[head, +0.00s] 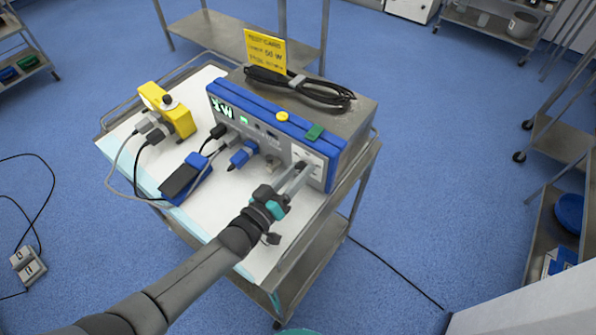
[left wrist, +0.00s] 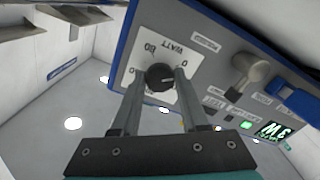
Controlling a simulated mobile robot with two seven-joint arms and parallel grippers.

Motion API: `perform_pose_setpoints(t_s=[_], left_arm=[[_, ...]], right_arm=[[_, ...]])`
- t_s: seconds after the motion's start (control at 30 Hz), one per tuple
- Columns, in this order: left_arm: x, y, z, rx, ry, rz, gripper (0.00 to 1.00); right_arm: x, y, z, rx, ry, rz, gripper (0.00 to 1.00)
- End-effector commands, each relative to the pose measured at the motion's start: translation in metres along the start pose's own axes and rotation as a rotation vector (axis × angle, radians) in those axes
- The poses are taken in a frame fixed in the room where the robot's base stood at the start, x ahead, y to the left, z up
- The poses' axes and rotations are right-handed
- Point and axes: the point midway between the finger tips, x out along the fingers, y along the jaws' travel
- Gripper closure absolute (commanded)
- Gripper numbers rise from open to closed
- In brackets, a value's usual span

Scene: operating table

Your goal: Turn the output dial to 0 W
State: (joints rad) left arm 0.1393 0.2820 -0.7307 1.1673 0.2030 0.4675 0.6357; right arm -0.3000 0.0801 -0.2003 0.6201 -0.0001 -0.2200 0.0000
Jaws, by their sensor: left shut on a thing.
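The output dial (left wrist: 159,77) is a round black knob on a white scale plate (left wrist: 135,82) marked WATT, seen upside down in the left wrist view. Its pale mark points towards the right of that picture, near the 0. My left gripper (left wrist: 158,73) is shut on the dial, one finger on each side. In the head view my left gripper (head: 303,168) reaches the right end of the blue-and-grey generator's front (head: 265,140) and largely hides the dial. The green display (head: 222,108) appears to read 3 W. My right gripper is not in view.
The generator stands on a metal cart (head: 318,240) with a yellow card (head: 265,50) and coiled black cable (head: 300,87) on top. A yellow device (head: 168,108) and a blue-black pedal (head: 186,178) lie left. Plugs and leads fill the front's left half.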

Motion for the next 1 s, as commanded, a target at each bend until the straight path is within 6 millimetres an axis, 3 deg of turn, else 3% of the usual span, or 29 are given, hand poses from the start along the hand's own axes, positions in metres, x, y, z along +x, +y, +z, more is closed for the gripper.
perform_pose_setpoints(t_s=[0.4, 0.9, 0.93, 1.0], left_arm=[[-0.0003, -0.0004, 0.0002, -0.162, 0.000, 0.000, 1.00], [-0.0002, -0.0003, 0.0000, -0.179, 0.000, -0.001, 1.00], [-0.0002, -0.0003, 0.0000, -0.179, 0.000, -0.001, 0.53], [-0.0002, -0.0003, 0.0000, -0.178, 0.000, -0.001, 0.45]], right_arm=[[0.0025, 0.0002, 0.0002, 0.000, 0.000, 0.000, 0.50], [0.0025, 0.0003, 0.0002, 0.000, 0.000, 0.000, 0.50], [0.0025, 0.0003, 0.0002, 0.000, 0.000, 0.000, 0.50], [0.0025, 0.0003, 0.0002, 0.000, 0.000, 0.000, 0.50]])
